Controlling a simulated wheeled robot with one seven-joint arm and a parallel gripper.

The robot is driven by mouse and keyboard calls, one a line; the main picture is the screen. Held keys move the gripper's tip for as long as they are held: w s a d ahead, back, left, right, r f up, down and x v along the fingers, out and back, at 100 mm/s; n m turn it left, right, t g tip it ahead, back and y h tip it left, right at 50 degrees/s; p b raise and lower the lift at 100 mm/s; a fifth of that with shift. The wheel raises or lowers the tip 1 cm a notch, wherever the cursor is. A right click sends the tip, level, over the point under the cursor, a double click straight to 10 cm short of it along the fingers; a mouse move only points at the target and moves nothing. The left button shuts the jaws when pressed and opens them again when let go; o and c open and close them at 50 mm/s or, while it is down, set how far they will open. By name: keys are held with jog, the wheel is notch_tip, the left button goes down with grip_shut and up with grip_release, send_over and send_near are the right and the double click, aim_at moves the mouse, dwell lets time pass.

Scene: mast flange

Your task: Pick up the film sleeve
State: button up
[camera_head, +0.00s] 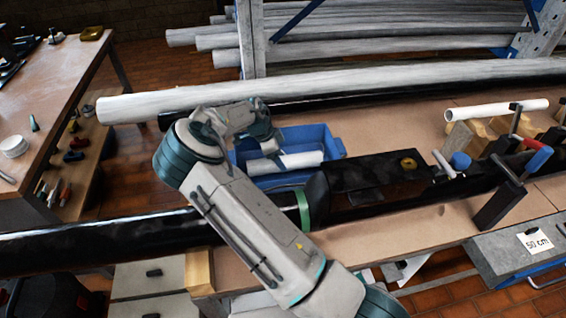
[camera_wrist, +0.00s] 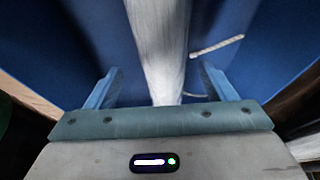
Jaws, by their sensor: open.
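The film sleeve looks to be the white roll (camera_head: 302,160) lying in the blue crate (camera_head: 334,146) in the head view. In the wrist view the white roll (camera_wrist: 158,35) runs from the top edge down between my fingers. My gripper (camera_wrist: 158,72) is open, with one blue finger on each side of the roll and a gap on both sides. In the head view my gripper (camera_head: 270,150) reaches down into the crate at the roll's left end. My arm hides part of the crate.
A thin pale strip (camera_wrist: 216,46) lies right of the roll in the crate. A long white tube (camera_head: 350,82) and a black pipe (camera_head: 110,240) run behind and in front of the crate. A black clamp-like block (camera_head: 370,182) stands at the crate's front right.

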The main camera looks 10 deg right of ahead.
jog(key=shift+w+p+x, duration=0.1)
jog(key=shift+p+x, duration=0.45)
jog(key=shift+x, duration=0.75)
jog(key=shift+w+p+x, duration=0.15)
jog(key=shift+p+x, duration=0.4)
jog(key=shift+x, duration=0.8)
jog(key=shift+a, duration=0.2)
jog(key=c, duration=1.1)
